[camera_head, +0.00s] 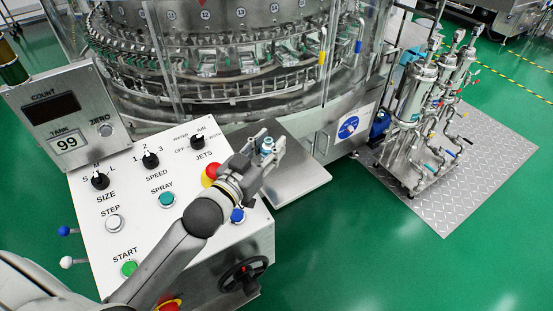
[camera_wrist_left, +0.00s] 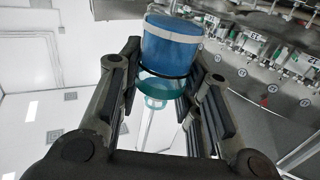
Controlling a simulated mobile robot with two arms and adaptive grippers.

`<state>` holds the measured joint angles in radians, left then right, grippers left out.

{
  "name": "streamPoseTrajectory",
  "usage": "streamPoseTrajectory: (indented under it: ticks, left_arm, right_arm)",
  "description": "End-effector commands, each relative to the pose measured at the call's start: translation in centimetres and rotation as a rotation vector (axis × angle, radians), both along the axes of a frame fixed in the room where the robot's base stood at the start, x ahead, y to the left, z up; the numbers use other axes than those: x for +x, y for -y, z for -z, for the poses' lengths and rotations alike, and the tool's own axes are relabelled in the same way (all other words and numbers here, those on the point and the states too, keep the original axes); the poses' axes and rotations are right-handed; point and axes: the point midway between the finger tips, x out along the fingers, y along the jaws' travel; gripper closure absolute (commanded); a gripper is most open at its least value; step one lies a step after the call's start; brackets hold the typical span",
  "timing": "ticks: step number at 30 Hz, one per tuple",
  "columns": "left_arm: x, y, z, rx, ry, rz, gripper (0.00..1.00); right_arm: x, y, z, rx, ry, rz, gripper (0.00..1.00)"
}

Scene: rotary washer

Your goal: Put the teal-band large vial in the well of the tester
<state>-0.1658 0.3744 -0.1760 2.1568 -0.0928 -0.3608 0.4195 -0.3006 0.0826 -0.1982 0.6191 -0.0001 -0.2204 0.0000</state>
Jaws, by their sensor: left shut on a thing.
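My left gripper (camera_head: 268,142) is shut on the teal-band large vial (camera_head: 267,147), held above the steel shelf beside the control panel. In the left wrist view the vial (camera_wrist_left: 172,45) sits between the fingers, with a blue part, a pale band and a dark ring. A teal ring (camera_wrist_left: 158,82) shows past it. The fingers hide part of its sides. I cannot make out the tester or its well in these views. My right gripper is not in view.
The white control panel (camera_head: 95,220) with knobs and buttons lies under my left arm. The steel shelf (camera_head: 305,182) is bare at its right. The rotary washer (camera_head: 225,75) stands behind. Pipework (camera_head: 415,100) on a checker plate stands right, with open green floor in front.

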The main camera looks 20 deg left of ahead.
Motion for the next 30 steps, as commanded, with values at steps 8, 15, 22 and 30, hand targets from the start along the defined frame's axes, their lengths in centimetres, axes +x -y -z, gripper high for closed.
streamPoseTrajectory:
  ticks: [8,15,22,30]
  left_arm:
    - [2.0,0.8,2.5,-0.002,0.004,0.0,0.91]
    - [2.5,1.1,5.5,-0.001,0.0,0.0,0.91]
    - [2.4,1.1,6.2,-0.001,0.003,0.0,0.91]
    - [2.4,1.0,6.5,0.001,0.002,0.0,0.65]
  right_arm:
    - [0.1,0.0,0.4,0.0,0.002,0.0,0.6]
    - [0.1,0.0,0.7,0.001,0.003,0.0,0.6]
    - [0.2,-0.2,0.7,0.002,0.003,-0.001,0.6]
    - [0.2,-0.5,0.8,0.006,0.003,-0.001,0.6]
